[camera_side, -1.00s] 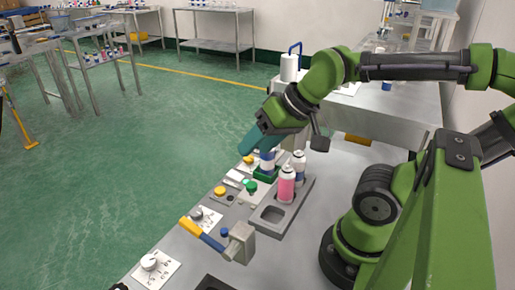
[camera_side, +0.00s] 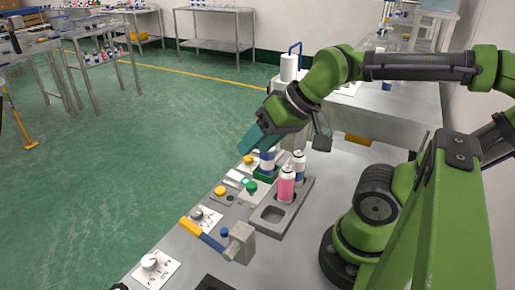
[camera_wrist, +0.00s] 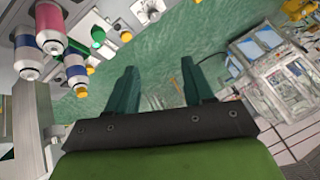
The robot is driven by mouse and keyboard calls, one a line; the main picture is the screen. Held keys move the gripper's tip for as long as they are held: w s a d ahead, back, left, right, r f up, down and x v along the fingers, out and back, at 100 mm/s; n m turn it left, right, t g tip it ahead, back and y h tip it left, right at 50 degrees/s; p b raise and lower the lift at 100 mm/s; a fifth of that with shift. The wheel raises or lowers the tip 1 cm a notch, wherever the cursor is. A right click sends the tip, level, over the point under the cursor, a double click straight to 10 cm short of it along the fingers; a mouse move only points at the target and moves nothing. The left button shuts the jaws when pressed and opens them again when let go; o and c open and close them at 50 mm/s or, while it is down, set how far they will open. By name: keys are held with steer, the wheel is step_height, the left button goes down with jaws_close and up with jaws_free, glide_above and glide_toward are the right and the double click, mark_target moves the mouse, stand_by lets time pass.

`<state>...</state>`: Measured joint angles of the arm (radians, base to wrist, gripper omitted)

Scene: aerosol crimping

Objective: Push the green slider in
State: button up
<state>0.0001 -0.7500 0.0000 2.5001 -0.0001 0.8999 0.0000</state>
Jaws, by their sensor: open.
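A green block (camera_side: 266,174), likely the green slider, sits at the foot of a white and blue can in the side view; the can hides part of it. A round green button (camera_side: 251,187) lies just in front of it. A green part also shows at the upper left of the wrist view (camera_wrist: 98,36); I cannot tell which of the two it is. My gripper (camera_side: 248,142) is above and left of the green block, apart from it, with teal fingers pointing down-left. In the wrist view my gripper (camera_wrist: 159,68) has its fingers spread with nothing between them.
A grey rack (camera_side: 270,217) holds a pink can (camera_side: 286,186) and a blue and white can (camera_side: 299,170). A yellow-handled lever (camera_side: 203,234), yellow buttons (camera_side: 219,191) and dial plates line the bench's left edge. Open green floor lies beyond.

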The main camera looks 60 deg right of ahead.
steer(key=shift+o, duration=0.6)
steer(key=shift+f, duration=0.2)
steer(key=m+g+h, duration=0.2)
steer(key=m+g, duration=0.5)
steer(key=m, duration=0.2)
glide_above(251, 185)
step_height(251, 185, down, 4)
step_height(251, 185, down, 16)
steer(key=shift+r, duration=0.15)
steer(key=shift+d, duration=0.1)
jaws_close()
